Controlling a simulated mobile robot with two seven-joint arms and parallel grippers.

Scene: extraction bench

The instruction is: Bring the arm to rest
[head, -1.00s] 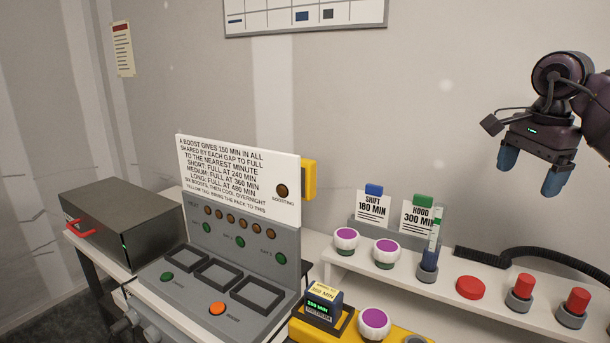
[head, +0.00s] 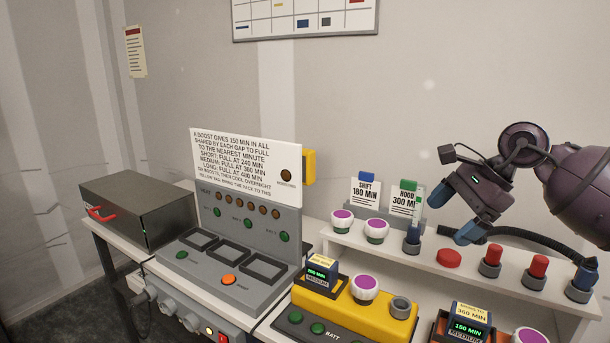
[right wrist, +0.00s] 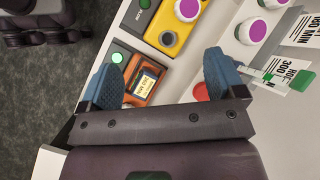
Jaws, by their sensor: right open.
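My right gripper (head: 468,226) is dark purple with blue fingers. It hangs over the shelf at the right of the head view, in front of the back wall. In the right wrist view its two fingers (right wrist: 165,80) are wide apart with nothing held between them. The orange cradle with its battery pack (right wrist: 146,84) shows between the fingers, below them. My left gripper is in neither view.
A white shelf (head: 345,244) carries purple-topped knobs, a red button (head: 449,258) and red plungers close to my right gripper. Below stand a yellow charger (head: 377,318) and an orange cradle (head: 440,328). The grey boost console (head: 215,285) and black box (head: 140,215) are left.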

